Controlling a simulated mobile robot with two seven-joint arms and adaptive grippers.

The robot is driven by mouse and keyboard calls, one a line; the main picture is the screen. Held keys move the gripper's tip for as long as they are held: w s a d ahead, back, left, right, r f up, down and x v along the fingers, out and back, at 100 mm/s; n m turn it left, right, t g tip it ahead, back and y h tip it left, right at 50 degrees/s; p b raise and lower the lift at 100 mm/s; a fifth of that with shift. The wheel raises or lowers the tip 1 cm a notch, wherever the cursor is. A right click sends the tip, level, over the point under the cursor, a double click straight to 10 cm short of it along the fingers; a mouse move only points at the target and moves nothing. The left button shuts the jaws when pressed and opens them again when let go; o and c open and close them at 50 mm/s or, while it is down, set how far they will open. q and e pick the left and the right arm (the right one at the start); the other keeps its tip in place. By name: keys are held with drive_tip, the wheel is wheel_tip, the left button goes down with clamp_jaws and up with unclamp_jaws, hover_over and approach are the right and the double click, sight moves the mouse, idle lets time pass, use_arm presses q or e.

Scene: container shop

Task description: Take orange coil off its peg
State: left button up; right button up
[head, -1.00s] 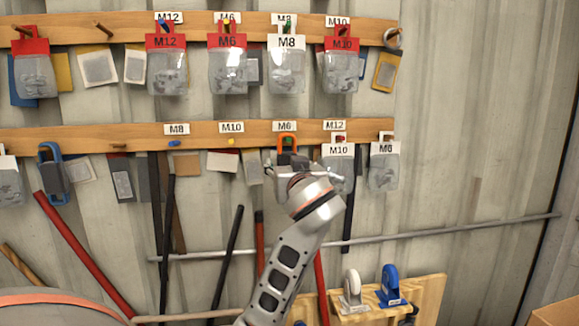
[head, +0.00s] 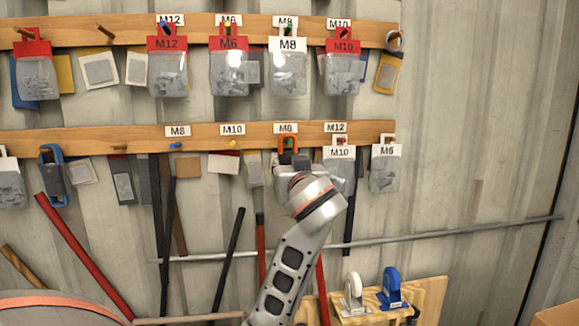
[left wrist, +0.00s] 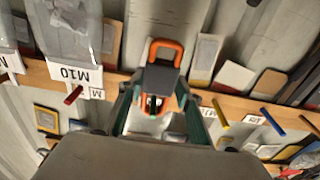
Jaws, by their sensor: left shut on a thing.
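The orange coil (head: 288,141) hangs at the lower wooden rail, under a white label. Its orange loop shows above my left gripper (head: 291,167). The left wrist view looks at it upside down: the coil (left wrist: 165,47) has a dark grey band across its middle, and orange shows on both sides of the band. The peg end shows inside the loop nearest the rail, so the coil is still around its peg. My left gripper (left wrist: 157,86) is shut on the coil at the band, one green-edged finger on each side. My right gripper is not in view.
Bagged M10 (head: 340,170) and M6 (head: 385,169) packs hang close to the right on the lower rail (head: 100,139). A blue coil (head: 53,174) hangs at the far left. The upper rail holds several bags. Dark and red rods lean below.

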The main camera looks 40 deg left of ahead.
sight(289, 162)
use_arm(q)
drive_tip(key=shift+r+v, duration=0.15)
drive_tip(key=shift+v, duration=0.95)
drive_tip(key=shift+r+v, duration=0.1)
drive_tip(key=shift+v, duration=1)
drive_tip(key=shift+d, duration=0.15)
drive_tip(key=shift+v, duration=2.4)
